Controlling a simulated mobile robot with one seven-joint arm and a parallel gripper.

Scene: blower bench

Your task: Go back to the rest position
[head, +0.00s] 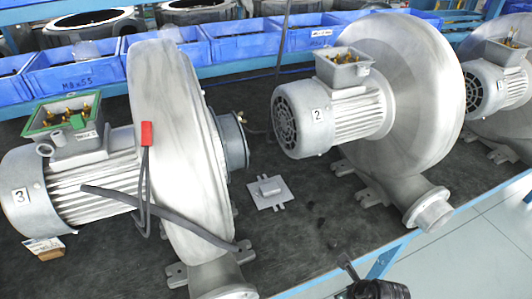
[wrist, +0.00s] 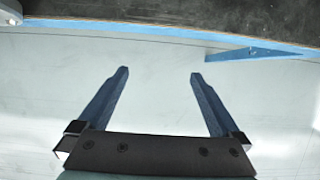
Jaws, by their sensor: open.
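My gripper (wrist: 157,78) is open and empty in the wrist view. Its two blue fingers stand wide apart over the pale floor, with the bench edge beyond them. In the head view a dark part of my arm shows at the bottom, in front of the bench's front edge; the fingers cannot be made out there. Nothing is between the fingers.
The dark bench top (head: 310,222) bears grey blowers marked 3 (head: 95,190) and 2 (head: 330,115), and another at the right. A small grey plate (head: 268,193) lies between them. Blue bins (head: 245,42) line the back. The floor (head: 470,245) in front is clear.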

